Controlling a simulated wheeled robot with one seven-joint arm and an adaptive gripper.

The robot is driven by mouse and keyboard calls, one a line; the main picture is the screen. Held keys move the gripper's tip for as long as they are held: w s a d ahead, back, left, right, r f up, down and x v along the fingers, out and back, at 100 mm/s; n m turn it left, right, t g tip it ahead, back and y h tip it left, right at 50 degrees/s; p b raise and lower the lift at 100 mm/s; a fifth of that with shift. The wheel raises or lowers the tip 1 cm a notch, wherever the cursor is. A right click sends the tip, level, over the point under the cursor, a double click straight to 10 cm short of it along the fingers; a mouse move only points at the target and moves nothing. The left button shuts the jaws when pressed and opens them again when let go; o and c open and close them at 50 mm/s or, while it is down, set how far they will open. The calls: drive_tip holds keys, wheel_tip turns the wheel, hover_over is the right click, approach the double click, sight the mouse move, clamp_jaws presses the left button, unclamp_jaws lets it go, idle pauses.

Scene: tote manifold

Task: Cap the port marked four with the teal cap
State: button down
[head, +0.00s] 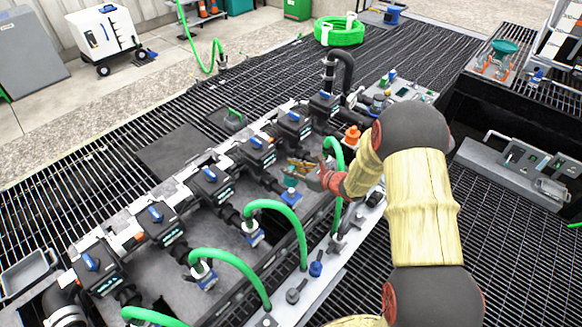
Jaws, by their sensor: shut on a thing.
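My gripper (292,172) is at the middle of the manifold and appears closed around a small teal piece, likely the teal cap (290,182). The cap sits directly above a port with a blue fitting (290,197). I cannot tell whether cap and port touch. The manifold (170,190) is a row of several black valve boxes with blue handles, with ports along its near side. The number four is not readable on any port. My gripper and wrist partly hide the ports to the right.
Green hoses (278,208) arch from neighbouring ports to a light rail (325,270) in front. An orange cap-like piece (352,135) stands just behind my wrist. Blue and dark plugs (316,269) stand on the rail. Dark grating surrounds the manifold. A grey case (515,165) lies at right.

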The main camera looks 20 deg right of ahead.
sight(296, 185)
drive_tip(key=shift+f+b, duration=3.2)
drive_tip(key=shift+f, duration=1.05)
drive_tip(key=c, duration=1.5)
unclamp_jaws()
drive_tip(key=shift+s+d, duration=0.1)
drive_tip(key=v, duration=1.1)
drive_tip(key=shift+s+d+r, duration=0.2)
drive_tip(key=shift+s, duration=0.1)
drive_tip(key=shift+c, duration=0.7)
